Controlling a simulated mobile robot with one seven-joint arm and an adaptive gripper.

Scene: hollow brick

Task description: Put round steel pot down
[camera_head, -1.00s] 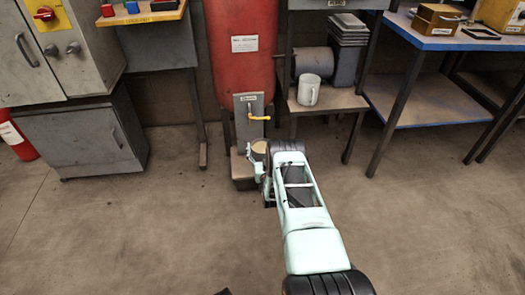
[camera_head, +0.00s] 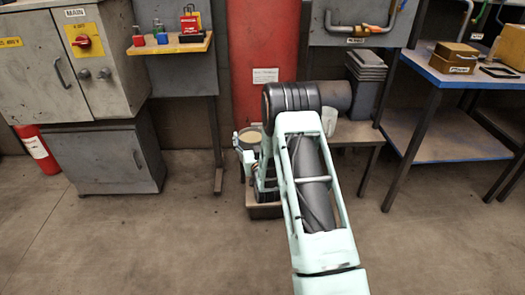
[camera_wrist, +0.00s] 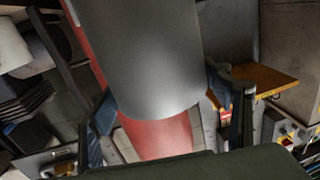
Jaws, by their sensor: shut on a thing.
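The round steel pot (camera_head: 250,137) is partly visible in the head view, just left of my forearm, with its open round top and tan inside showing. In the wrist view it is a large smooth grey cylinder (camera_wrist: 160,65) filling the upper middle. My gripper (camera_head: 252,150) is shut on the pot; in the wrist view its fingers (camera_wrist: 165,100) lie on either side of the pot. My arm hides part of the pot and gripper in the head view. A low step (camera_head: 264,211) shows below the gripper; I cannot tell whether the pot touches anything beneath it.
A red tank (camera_head: 254,50) stands behind the pot. A blue-edged workbench (camera_head: 463,70) stands farther right, grey cabinets (camera_head: 104,160) stand left. The floor in front is clear.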

